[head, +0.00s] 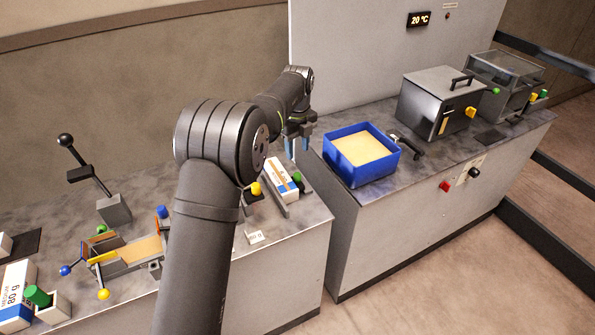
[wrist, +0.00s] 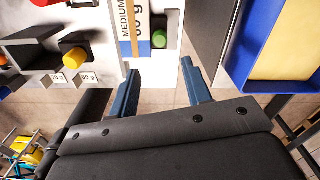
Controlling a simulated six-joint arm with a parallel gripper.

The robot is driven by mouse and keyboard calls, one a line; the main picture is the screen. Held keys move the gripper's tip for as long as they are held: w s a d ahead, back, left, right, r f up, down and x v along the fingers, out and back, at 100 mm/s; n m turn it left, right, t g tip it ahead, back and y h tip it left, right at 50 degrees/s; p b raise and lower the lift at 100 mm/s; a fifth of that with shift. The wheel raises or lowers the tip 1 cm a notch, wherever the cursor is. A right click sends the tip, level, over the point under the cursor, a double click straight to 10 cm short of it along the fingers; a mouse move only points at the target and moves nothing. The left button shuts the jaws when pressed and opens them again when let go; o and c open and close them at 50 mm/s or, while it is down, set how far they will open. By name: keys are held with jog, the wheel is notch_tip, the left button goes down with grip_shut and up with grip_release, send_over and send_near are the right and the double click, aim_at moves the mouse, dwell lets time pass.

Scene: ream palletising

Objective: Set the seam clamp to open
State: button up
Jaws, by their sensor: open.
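No part is labelled as the seam clamp, so I cannot tell for certain which it is. A fixture (head: 128,262) at the left of the near bench has a blue ball lever (head: 65,270), a yellow ball lever (head: 103,294) and an upright blue knob (head: 162,212). Its clamping state is unclear. My gripper (head: 297,148) is far to the right of it, near the gap between the benches. In the wrist view my gripper (wrist: 160,70) has its blue fingers apart, with nothing between them.
A wrapped ream (head: 282,178) lies near my gripper, with a green knob (wrist: 160,39) beside it. A yellow knob (wrist: 76,59) sits above weight labels. A blue tray (head: 374,178) and a lidded grey box (head: 440,100) stand on the right bench. A tall black-knobbed lever (head: 82,162) stands at left.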

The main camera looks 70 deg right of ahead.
aim_at(297, 174)
notch_tip(297, 174, down, 10)
jog(key=shift+r, duration=0.1)
jog(key=shift+c, duration=0.5)
